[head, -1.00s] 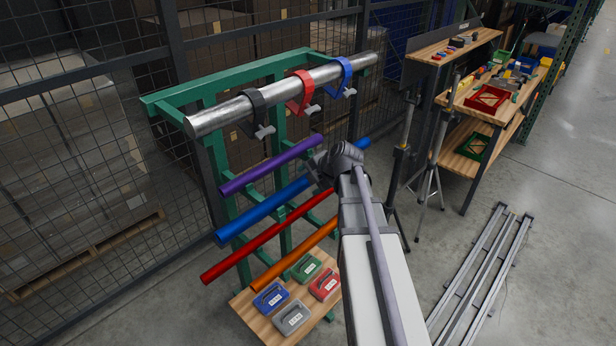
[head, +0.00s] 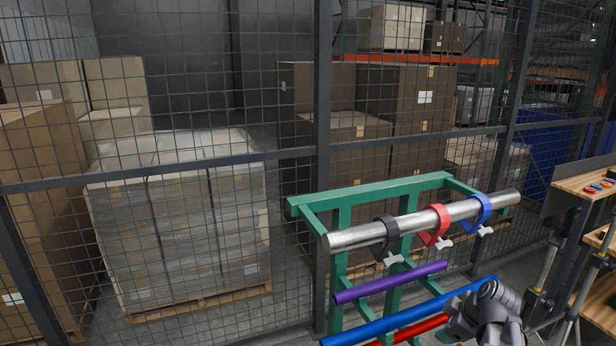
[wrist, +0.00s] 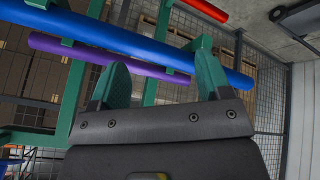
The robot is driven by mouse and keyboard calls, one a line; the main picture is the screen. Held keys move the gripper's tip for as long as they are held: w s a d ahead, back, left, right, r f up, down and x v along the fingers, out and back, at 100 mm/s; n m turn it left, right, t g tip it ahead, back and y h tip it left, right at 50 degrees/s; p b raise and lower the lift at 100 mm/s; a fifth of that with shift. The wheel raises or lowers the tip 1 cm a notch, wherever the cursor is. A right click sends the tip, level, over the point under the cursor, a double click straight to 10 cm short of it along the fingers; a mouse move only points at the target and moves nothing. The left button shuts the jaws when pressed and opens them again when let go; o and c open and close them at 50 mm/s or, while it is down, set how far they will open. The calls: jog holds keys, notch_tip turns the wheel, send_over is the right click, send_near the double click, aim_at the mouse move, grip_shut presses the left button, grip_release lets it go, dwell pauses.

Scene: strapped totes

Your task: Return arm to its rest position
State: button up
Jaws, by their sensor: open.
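My gripper (wrist: 160,75) shows in the wrist view as two green fingers spread apart, with nothing held between them. In the head view my wrist (head: 487,315) is at the lower right, in front of the green rack (head: 380,190); the fingers cannot be made out there. The rack carries a silver bar (head: 365,236) with black (head: 388,240), red (head: 435,225) and blue (head: 480,210) clamps. Below it are purple (head: 390,282), blue (head: 400,318) and red (head: 425,328) tubes. My wrist covers part of the blue and red tubes.
A wire mesh fence (head: 320,120) stands behind the rack, with stacked boxes and a wrapped pallet (head: 185,220) beyond. A workbench (head: 585,185) and tripod stand (head: 575,305) are at the right.

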jog(key=s+a+f+m+g+h, duration=0.1)
jog(key=s+a+m+g, duration=0.1)
jog(key=a, duration=0.4)
jog(key=s+a+f+m+g+b, duration=0.1)
jog(key=s+a+f+m, duration=0.1)
jog(key=a+m, duration=0.3)
jog(key=s+a+f+m+g+h+b, duration=0.1)
jog(key=s+a+m+g, duration=0.1)
jog(key=a, duration=0.7)
jog(key=s+m, duration=0.1)
jog(key=s, duration=0.1)
jog(key=shift+s+f+m+g+h, duration=0.3)
jog(key=shift+f+m, duration=0.05)
jog(key=shift+m, duration=0.05)
dwell(1.1)
